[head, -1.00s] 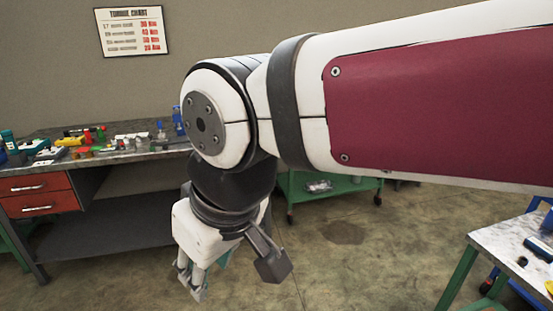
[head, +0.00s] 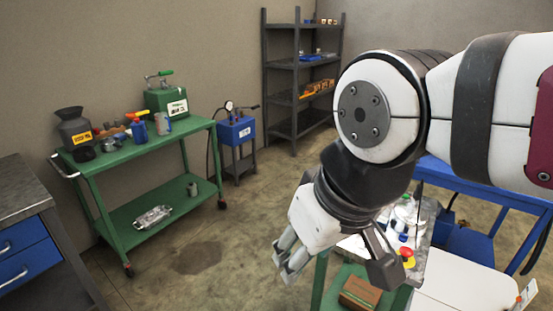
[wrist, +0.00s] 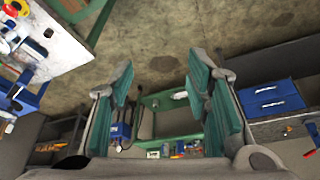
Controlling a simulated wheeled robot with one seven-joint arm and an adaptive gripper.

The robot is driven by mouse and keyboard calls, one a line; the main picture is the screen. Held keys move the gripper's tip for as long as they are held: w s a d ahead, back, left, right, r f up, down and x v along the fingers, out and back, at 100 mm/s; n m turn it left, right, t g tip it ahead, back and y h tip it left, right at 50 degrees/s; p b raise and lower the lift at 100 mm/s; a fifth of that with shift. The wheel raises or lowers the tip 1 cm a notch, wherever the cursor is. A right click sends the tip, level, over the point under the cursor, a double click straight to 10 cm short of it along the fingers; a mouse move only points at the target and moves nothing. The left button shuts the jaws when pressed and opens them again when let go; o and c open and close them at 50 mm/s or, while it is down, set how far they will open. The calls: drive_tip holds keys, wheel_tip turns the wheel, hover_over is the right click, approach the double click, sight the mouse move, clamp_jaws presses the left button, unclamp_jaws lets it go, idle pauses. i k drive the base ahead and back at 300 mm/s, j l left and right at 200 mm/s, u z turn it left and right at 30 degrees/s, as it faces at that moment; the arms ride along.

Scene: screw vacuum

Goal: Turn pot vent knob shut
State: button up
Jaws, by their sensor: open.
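My gripper (head: 287,262) hangs in front of me in the head view, pointing down over open floor. In the wrist view my gripper (wrist: 160,62) is open, its two green-padded fingers wide apart with nothing between them. A pale, clear-looking pot (head: 404,213) stands on a small work table (head: 428,238), partly behind my wrist. A red and yellow knob-like part (head: 407,254) shows at the table's near side. I cannot tell which part is the pot's vent knob. My gripper is left of the table and touches nothing.
A green cart (head: 145,150) with tools and cans stands at the left. A blue-drawer cabinet (head: 20,245) is at the near left. A dark shelf (head: 300,75) stands at the back. A blue frame (head: 480,190) is behind the work table. Floor between cart and table is clear.

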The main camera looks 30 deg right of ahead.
sight(403, 237)
drive_tip(key=z, duration=1.35)
drive_tip(key=l+u, duration=0.2)
drive_tip(key=l, duration=0.15)
drive_tip(key=i+j+z, duration=0.2)
drive_tip(key=j, duration=0.15)
drive_tip(key=j+z, duration=0.2)
drive_tip(key=j, duration=0.2)
drive_tip(key=k, duration=0.05)
